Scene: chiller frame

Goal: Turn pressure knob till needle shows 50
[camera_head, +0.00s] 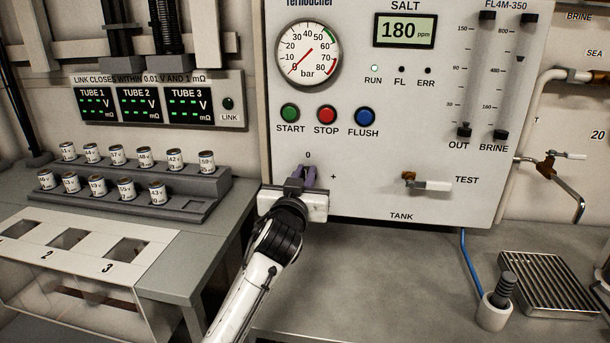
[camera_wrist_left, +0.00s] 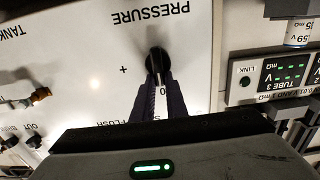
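The pressure knob (camera_wrist_left: 157,61) is black and sits on the white panel beside the upside-down PRESSURE label in the left wrist view. In the head view my gripper hides it. My left gripper (camera_head: 307,176) is at the panel below the coloured buttons, between the 0 and + marks. In the left wrist view its two dark fingers (camera_wrist_left: 160,80) are close together, with the knob between their tips. The round pressure gauge (camera_head: 308,53) runs from 0 to 80 bar. Its red needle points to the lower left, about at 0. My right gripper is not in view.
Green, red and blue buttons (camera_head: 326,115) sit just above my gripper. A TEST valve handle (camera_head: 427,183) sticks out to the right. A bench with a vial rack (camera_head: 180,190) stands at the left. The grey counter (camera_head: 380,275) below the panel is mostly clear.

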